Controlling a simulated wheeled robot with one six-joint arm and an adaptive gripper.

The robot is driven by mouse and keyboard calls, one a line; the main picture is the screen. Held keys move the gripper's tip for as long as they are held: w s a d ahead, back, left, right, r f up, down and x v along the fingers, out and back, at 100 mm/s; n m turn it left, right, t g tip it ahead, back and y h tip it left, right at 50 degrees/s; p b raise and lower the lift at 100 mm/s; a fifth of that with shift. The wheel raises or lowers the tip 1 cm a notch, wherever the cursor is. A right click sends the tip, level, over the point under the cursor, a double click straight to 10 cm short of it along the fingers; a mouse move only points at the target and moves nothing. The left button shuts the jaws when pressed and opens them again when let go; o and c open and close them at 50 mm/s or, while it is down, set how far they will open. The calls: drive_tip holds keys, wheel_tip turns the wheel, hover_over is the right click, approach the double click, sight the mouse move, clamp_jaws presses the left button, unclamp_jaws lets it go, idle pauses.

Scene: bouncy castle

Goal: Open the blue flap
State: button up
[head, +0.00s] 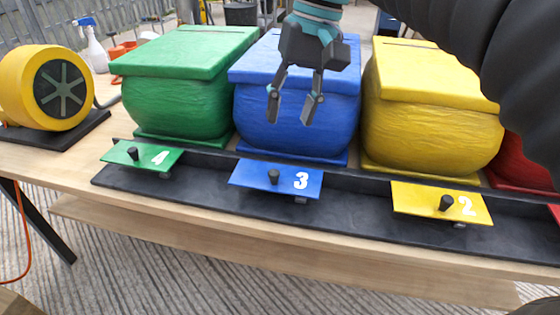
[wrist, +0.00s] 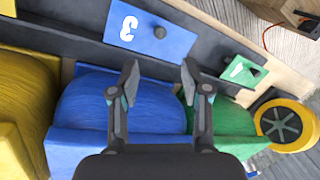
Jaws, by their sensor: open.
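The blue flap (head: 276,179) is a flat panel with a white 3 and a black knob (head: 273,176), set over the black tray in front of the blue inflatable box (head: 296,120). In the wrist view the blue flap (wrist: 151,33) is upside down, with its knob (wrist: 159,32) beyond my fingertips. My gripper (head: 291,108) is open and empty, above and in front of the blue box and behind the flap. In the wrist view the fingertips (wrist: 160,82) are wide apart and touch nothing of the flap.
A green flap (head: 142,156) is to the left and a yellow flap (head: 442,203) with a 2 to the right. Green (head: 185,80) and yellow (head: 430,110) boxes flank the blue one. A yellow blower (head: 45,87) stands at far left. The black tray (head: 340,215) runs along the table front.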

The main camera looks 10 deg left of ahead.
sight(275, 172)
drive_tip(key=b+x, duration=0.2)
drive_tip(key=x, duration=1)
drive_tip(key=shift+f+b, duration=0.15)
drive_tip(key=shift+b, duration=0.15)
clamp_jaws()
